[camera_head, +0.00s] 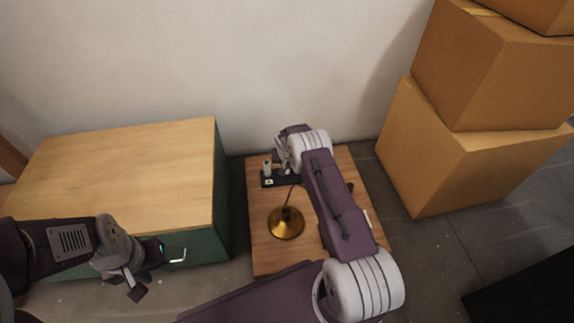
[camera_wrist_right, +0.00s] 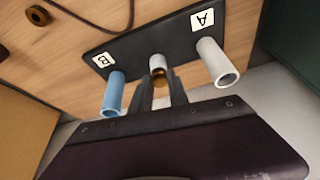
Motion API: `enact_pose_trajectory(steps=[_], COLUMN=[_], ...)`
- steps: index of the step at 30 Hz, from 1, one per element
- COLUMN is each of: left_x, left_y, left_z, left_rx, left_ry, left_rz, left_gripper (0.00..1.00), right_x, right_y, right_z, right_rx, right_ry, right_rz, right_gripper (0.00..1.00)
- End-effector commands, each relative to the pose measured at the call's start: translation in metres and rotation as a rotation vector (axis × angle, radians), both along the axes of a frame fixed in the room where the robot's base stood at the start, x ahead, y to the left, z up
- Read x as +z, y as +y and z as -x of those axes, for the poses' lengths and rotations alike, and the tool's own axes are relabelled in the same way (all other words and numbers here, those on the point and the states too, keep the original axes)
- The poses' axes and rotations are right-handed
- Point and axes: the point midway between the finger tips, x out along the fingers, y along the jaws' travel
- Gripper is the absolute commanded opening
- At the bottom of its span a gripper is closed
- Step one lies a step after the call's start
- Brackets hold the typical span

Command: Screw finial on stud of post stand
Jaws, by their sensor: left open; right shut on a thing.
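The post stand is a black plate (camera_wrist_right: 130,50) with labels A and B, on the small wooden table; it also shows in the head view (camera_head: 267,183). A short pale post (camera_wrist_right: 157,62) stands between a white tube and a blue tube. My right gripper (camera_wrist_right: 162,88) is shut on the small brass finial (camera_wrist_right: 160,77), at the end of the short post. The stud is hidden, and I cannot tell whether the finial touches it. In the head view my right gripper (camera_head: 283,155) is over the stand. My left gripper (camera_head: 135,284) is open and empty, in front of the green cabinet.
The white tube (camera_wrist_right: 217,60) and blue tube (camera_wrist_right: 114,92) flank my right fingers closely. A brass lamp base (camera_head: 286,223) with a dark cord stands on the table. Cardboard boxes (camera_head: 470,150) stand right, the cabinet (camera_head: 120,170) left.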

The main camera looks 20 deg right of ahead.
Motion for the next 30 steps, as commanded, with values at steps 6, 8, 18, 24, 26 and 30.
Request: enact_pose_trajectory(steps=[6, 8, 18, 24, 26, 30], left_x=[-0.022, -0.033, -0.037, -0.036, -0.036, -0.031], left_y=[0.0, 0.0, 0.0, 0.0, 0.0, 0.0], left_z=[0.0, 0.0, 0.0, 0.0, 0.0, 0.0], left_rx=[0.0, 0.0, 0.0, 0.0, 0.0, 0.0], left_ry=[0.0, 0.0, 0.0, 0.0, 0.0, 0.0], left_rz=[0.0, 0.0, 0.0, 0.0, 0.0, 0.0], left_gripper=[0.4, 0.4, 0.4, 0.4, 0.4, 0.4], right_x=[-0.007, -0.009, -0.001, -0.001, -0.001, 0.004], right_y=[0.002, 0.002, 0.002, 0.002, 0.002, 0.003], right_z=[-0.001, -0.002, -0.001, -0.001, -0.001, -0.001], right_rx=[-0.153, -0.221, -0.321, -0.32, -0.32, -0.319], right_ry=[-0.002, -0.002, 0.0, 0.0, 0.0, 0.0], right_rz=[0.001, 0.001, 0.0, 0.0, 0.0, -0.001], right_gripper=[0.0, 0.0, 0.32, 0.46, 0.46, 0.46])
